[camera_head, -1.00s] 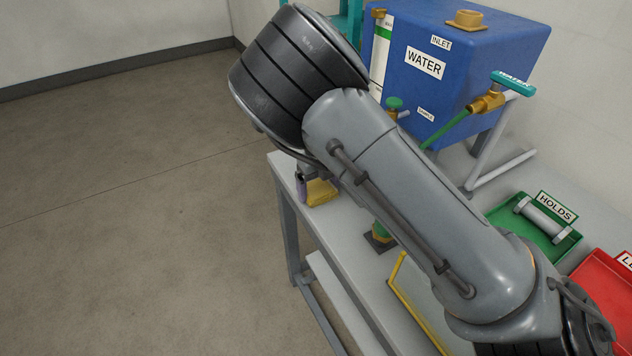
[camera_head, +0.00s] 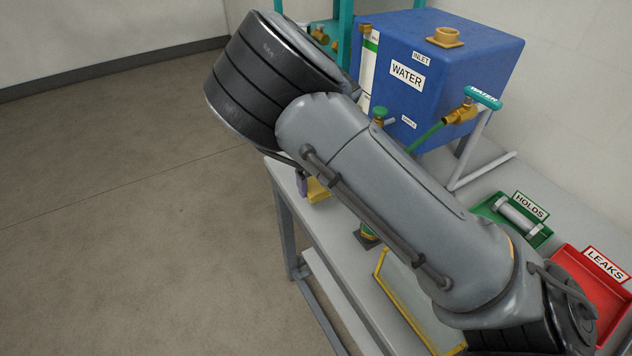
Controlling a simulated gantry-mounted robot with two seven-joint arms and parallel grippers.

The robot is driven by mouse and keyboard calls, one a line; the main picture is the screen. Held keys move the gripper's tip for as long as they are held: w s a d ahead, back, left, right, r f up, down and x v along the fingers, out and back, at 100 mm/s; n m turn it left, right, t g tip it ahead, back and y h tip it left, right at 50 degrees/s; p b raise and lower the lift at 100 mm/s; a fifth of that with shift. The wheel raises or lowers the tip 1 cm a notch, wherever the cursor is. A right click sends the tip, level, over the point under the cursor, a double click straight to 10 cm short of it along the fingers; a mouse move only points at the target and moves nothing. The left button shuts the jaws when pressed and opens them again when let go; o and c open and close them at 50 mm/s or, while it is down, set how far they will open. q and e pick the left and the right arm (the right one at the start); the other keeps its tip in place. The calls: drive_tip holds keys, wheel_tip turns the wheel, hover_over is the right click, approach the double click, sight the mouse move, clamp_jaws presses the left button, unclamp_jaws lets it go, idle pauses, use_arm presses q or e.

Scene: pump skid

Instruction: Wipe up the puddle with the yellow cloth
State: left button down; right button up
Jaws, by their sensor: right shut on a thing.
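The yellow cloth (camera_head: 318,191) shows as a small patch on or just above the grey bench (camera_head: 290,184) near its far left corner. My right gripper (camera_head: 307,187) is at the cloth and shut on it. My large grey right arm hides most of the gripper and part of the cloth. I cannot tell whether the cloth touches the bench top. The puddle is not visible; my arm covers much of the bench. My left gripper is not in view.
A blue water tank (camera_head: 455,65) with a green-handled valve (camera_head: 380,113) stands behind my arm. A yellow-edged tray (camera_head: 400,306) lies at the bench front. A green HOLDS tray (camera_head: 541,236) and a red LEAKS tray (camera_head: 572,255) are at right. Floor at left is clear.

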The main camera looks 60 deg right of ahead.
drive_tip(key=shift+r+p, duration=0.7)
drive_tip(key=shift+r, duration=0.45)
